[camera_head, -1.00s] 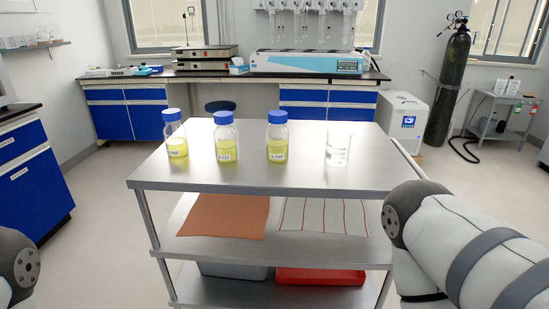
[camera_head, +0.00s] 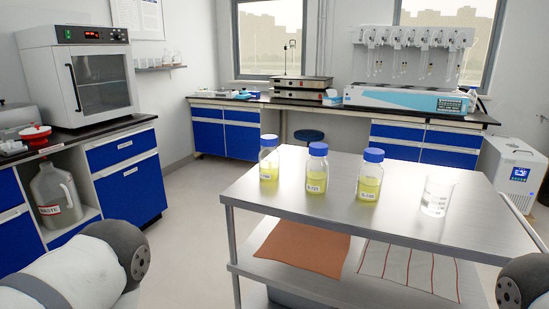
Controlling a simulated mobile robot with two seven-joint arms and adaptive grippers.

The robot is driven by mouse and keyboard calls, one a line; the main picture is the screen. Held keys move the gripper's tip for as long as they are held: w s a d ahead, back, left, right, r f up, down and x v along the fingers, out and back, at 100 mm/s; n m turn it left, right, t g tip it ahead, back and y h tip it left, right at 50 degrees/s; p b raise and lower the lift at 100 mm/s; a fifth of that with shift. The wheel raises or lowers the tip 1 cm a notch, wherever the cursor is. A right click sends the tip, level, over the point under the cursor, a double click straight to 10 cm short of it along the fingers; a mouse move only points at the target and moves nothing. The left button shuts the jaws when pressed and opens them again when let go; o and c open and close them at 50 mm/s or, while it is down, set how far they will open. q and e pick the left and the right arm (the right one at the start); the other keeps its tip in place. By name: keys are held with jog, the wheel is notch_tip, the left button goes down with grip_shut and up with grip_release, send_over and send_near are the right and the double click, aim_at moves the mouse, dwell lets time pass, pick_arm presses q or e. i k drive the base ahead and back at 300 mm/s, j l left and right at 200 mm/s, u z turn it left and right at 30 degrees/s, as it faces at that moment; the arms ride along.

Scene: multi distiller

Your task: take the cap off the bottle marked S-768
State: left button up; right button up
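Three clear bottles with blue caps and yellow liquid stand upright on the steel cart (camera_head: 290,207): a left bottle (camera_head: 269,170), a middle bottle (camera_head: 317,178) and a right bottle (camera_head: 369,184). All three caps are on. Each has a small white label on its front. The print is too small to read with certainty, so I cannot say for sure which one is S-768. Only parts of my two arms show, at the lower left and lower right corners. Both grippers are out of the picture.
A clear beaker (camera_head: 437,196) stands right of the bottles. The cart's front top is bare. An orange mat (camera_head: 302,247) and a striped cloth (camera_head: 409,268) lie on its lower shelf. A left counter holds an oven (camera_head: 80,75); open floor lies between it and the cart.

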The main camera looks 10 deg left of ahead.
aim_at(269, 157)
jog(key=i+j+z, duration=0.2)
jog(key=i+j, duration=0.3)
jog(key=i+j+z, duration=0.15)
jog(key=i+j, duration=0.3)
jog(key=j, duration=0.15)
